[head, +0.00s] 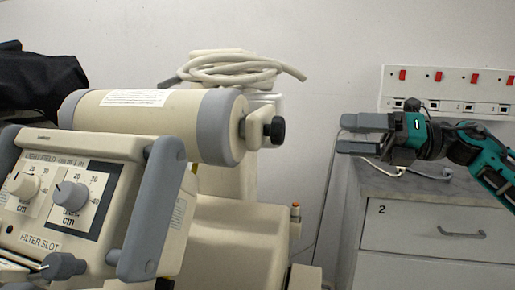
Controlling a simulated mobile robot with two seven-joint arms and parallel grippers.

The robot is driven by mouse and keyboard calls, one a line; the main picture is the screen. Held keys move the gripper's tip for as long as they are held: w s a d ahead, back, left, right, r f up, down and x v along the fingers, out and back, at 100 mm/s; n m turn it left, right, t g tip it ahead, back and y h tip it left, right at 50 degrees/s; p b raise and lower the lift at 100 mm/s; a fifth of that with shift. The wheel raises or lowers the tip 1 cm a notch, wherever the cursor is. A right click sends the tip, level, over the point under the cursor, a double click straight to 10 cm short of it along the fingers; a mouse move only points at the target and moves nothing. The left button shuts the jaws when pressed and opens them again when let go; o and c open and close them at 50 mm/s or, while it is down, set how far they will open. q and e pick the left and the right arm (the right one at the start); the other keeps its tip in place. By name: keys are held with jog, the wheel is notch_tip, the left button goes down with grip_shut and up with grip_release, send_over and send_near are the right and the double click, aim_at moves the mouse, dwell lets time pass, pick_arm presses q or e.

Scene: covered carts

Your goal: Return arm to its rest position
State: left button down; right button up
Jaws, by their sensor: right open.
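My right gripper (352,135) comes in from the right on its teal and black arm. Its two grey fingers point left and stand apart, with nothing between them. In the picture it lies in front of the wall and the left part of the cabinet top. I cannot tell its exact height above that top. My left gripper is out of view.
A beige medical machine (232,225) with knobs and a large cylinder (150,122) fills the left and middle. A white drawer cabinet (420,225) with a grey top stands at right, below a wall socket strip (450,92). A black cover (40,80) lies at far left.

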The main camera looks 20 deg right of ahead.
jog(key=a+f+m+t+h+p, duration=0.2)
jog(key=f+m+t+h+p, duration=0.25)
jog(key=f+m, duration=0.7)
jog(key=a+f+m+t+h+p, duration=0.25)
jog(key=f+m+h, duration=0.25)
jog(key=f+m, duration=0.65)
pick_arm(q)
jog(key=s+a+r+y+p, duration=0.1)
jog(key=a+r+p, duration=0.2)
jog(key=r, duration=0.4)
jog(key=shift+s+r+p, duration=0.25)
jog(key=shift+p, duration=0.6)
pick_arm(e)
jog(key=s+a+f+m+g+h, duration=0.2)
jog(key=s+a+f+m+g, duration=0.5)
jog(key=s+a+f+m, duration=0.5)
notch_tip(320, 180, down, 4)
jog(key=shift+s+a+r+h, duration=0.1)
jog(key=shift+s+a+h, duration=0.25)
jog(key=shift+s+a, duration=0.6)
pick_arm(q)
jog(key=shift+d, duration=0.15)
pick_arm(e)
jog(key=shift+d, duration=0.1)
